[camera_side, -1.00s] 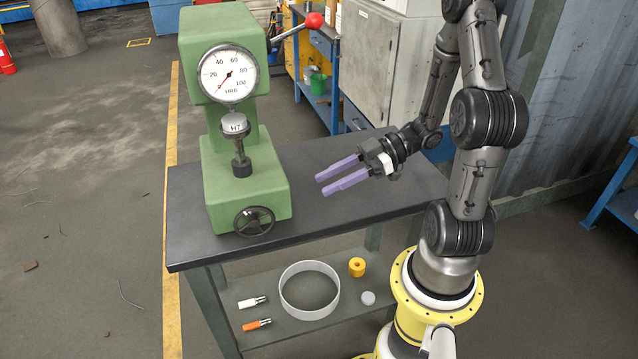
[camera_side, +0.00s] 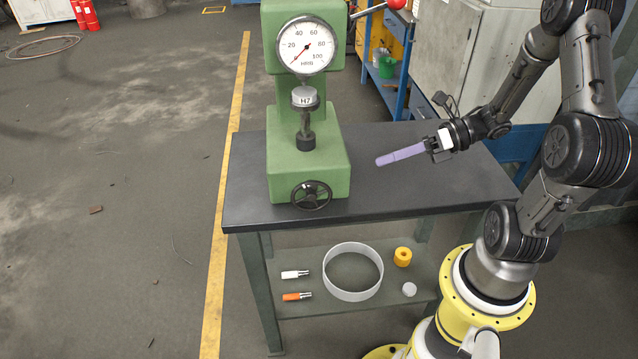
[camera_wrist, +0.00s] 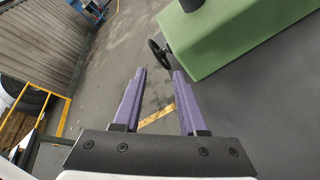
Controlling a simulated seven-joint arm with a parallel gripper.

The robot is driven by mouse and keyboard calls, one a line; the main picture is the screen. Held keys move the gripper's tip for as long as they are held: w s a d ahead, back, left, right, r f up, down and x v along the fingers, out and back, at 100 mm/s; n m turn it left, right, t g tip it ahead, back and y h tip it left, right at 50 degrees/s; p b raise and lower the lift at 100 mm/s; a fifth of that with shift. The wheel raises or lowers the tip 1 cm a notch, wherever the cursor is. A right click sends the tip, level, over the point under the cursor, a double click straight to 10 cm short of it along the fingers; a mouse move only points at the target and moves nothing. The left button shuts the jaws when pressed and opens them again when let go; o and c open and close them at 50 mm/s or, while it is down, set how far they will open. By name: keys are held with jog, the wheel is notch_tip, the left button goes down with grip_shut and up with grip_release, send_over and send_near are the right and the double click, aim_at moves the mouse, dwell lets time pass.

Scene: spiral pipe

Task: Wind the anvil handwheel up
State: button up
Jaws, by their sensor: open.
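The green hardness tester stands on the dark bench top, with its black anvil handwheel (camera_side: 311,195) at the low front of its base (camera_side: 305,165). Above the base, a round block marked H7 (camera_side: 305,99) sits on the anvil post (camera_side: 305,128), below the white dial (camera_side: 306,45). My gripper (camera_side: 378,161) is open and empty, in the air right of the base and clear of the handwheel. In the wrist view its two purple fingers (camera_wrist: 160,90) point forward, with the handwheel (camera_wrist: 160,54) seen edge-on beyond them.
The bench top (camera_side: 420,190) is bare right of the tester. The lower shelf holds a grey ring (camera_side: 353,291), a yellow part (camera_side: 402,257), a small grey disc (camera_side: 409,289), and white and orange tools (camera_side: 297,296). A red-knobbed lever (camera_side: 396,4) sticks out at upper right.

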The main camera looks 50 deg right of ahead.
aim_at(323, 183)
jog(key=w+a+f+n, duration=0.1)
jog(key=w+a+n, duration=0.1)
jog(key=w+a, duration=0.1)
jog(key=w+a+f+n, duration=0.2)
jog(key=w+a+n, duration=0.1)
jog(key=a, duration=0.1)
jog(key=w+a+f+n, duration=0.1)
jog(key=w+a+n, duration=0.2)
jog(key=a, duration=0.1)
jog(key=shift+w+a+f, duration=0.1)
jog(key=shift+w+f, duration=0.15)
jog(key=shift+f, duration=0.05)
dwell(0.4)
jog(key=shift+c, duration=0.2)
grip_shut()
